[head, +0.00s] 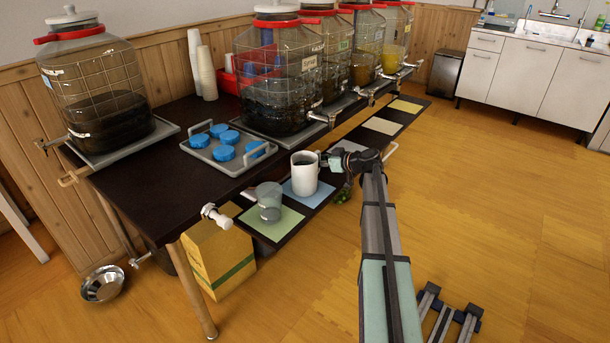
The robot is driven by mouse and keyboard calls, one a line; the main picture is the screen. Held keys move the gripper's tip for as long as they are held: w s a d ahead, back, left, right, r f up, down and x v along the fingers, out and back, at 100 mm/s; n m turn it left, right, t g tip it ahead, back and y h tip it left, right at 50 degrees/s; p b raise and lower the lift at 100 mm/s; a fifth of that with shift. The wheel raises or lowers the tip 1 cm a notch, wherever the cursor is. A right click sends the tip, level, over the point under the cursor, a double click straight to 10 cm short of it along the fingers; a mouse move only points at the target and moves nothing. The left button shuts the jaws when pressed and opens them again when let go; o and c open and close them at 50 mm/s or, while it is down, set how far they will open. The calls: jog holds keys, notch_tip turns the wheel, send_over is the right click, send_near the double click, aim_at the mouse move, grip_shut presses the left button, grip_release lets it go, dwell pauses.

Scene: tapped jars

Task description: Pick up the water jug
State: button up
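A white mug-like jug (304,176) with dark contents stands upright on a blue square of the low shelf in front of the dark table. A clear, see-through vessel (269,203) stands left of it on a green square. I cannot tell which of the two is the water jug. My arm reaches in from the lower right. My gripper (333,161) is just right of the white jug, at about rim height. It is small and dark here, so I cannot tell whether it touches the jug or how its fingers stand.
Several large tapped glass jars (278,88) line the dark table (165,205). A grey tray (200,152) holds blue lids. Stacked cups (205,75) stand behind. Taps (322,118) jut over the table's front edge. A yellow box (218,260) and a metal bowl (103,284) are on the floor.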

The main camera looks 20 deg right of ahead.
grip_shut()
jog(key=shift+r, duration=0.15)
notch_tip(320, 180, up, 20)
jog(key=p, duration=0.2)
dwell(0.4)
